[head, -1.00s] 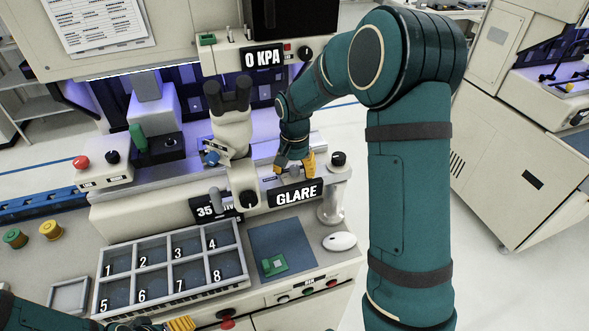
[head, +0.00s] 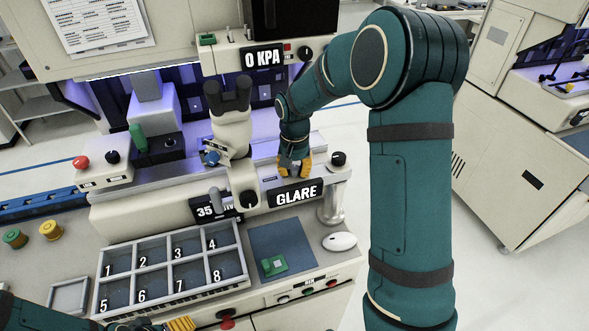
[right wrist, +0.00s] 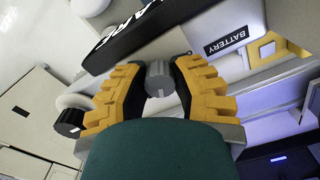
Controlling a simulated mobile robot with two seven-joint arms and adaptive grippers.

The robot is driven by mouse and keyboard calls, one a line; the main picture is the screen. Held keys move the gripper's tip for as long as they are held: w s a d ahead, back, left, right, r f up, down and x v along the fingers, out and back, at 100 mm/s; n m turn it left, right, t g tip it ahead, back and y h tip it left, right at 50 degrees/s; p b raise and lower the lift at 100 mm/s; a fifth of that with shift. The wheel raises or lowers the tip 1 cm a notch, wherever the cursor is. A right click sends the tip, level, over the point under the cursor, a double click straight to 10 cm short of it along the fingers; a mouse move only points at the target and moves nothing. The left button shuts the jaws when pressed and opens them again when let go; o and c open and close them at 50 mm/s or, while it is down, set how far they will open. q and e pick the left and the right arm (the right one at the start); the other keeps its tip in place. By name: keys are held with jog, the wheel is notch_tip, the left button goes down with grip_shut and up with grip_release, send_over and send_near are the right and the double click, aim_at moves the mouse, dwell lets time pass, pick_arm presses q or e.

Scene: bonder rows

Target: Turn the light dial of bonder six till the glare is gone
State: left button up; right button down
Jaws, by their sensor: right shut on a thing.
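The light dial (right wrist: 158,78) is a grey ribbed knob, seen in the right wrist view between my fingers. My right gripper (head: 293,172) points down behind the black sign (head: 296,194) reading GLARE and is shut on the dial. In the right wrist view the yellow fingers of the gripper (right wrist: 158,85) sit on either side of the knob. In the head view the fingers mostly hide the dial. My left gripper (head: 180,324) shows only its yellow fingertips at the bottom edge, so its opening cannot be told.
A microscope (head: 231,130) stands left of the dial. A black knob (head: 338,159) is close on the right. In front lie a numbered tray (head: 240,250), a blue mat (head: 290,238) with a green piece (head: 273,265), and a white mouse (head: 340,241). A display (head: 263,58) reads 0 KPA.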

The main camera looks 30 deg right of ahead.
aim_at(295, 168)
jog(key=n, duration=1)
jog(key=shift+n, duration=0.4)
dwell(0.4)
jog(key=c, duration=0.7)
grip_release()
notch_tip(295, 168, up, 12)
jog(key=shift+r, duration=0.1)
